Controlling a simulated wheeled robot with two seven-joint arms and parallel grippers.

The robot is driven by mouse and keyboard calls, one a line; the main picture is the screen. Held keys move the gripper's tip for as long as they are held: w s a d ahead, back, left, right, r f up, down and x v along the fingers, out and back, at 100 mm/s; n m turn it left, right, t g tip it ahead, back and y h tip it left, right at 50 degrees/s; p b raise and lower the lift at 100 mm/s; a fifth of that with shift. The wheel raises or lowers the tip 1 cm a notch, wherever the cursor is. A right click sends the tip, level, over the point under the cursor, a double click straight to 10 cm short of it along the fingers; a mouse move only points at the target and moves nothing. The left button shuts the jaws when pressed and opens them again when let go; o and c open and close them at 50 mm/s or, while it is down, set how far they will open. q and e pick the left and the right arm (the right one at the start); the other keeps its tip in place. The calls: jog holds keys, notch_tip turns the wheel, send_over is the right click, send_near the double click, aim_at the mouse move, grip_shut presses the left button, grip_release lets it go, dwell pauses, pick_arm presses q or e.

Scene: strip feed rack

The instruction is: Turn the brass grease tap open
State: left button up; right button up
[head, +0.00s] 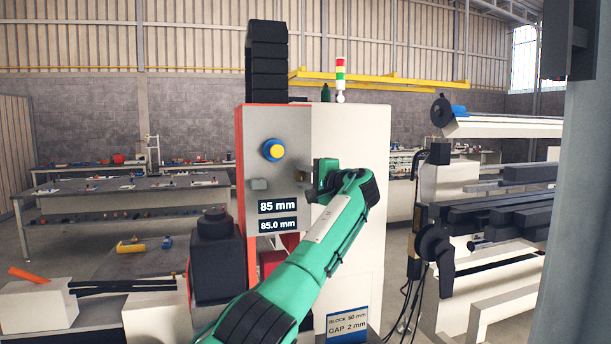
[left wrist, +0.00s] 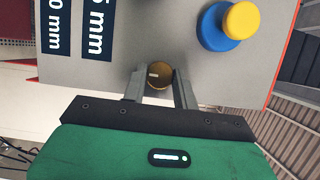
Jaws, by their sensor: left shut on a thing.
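The brass grease tap (left wrist: 160,75) shows in the left wrist view as a round brass piece on the grey panel, with a small pale mark on it. My left gripper (left wrist: 160,84) has one finger on each side of it and is shut on it. In the head view my left gripper (head: 316,184) reaches the right edge of the grey panel (head: 285,125), and I cannot make out the tap clearly there. My right gripper is in neither view.
A yellow knob on a blue base (head: 273,150) sits on the panel, above displays reading 85 mm (head: 277,206) and 85.0 mm. A dark block (head: 213,255) stands left of the machine. Dark bars (head: 510,210) lie on the rack at right.

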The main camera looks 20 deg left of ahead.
pick_arm(q)
jog(key=shift+f, duration=0.1)
dwell(0.4)
jog(key=o, duration=1)
jog(key=shift+d, duration=0.1)
jog(key=shift+s+d, duration=0.2)
jog(key=b+v, duration=0.6)
jog(key=v, duration=0.7)
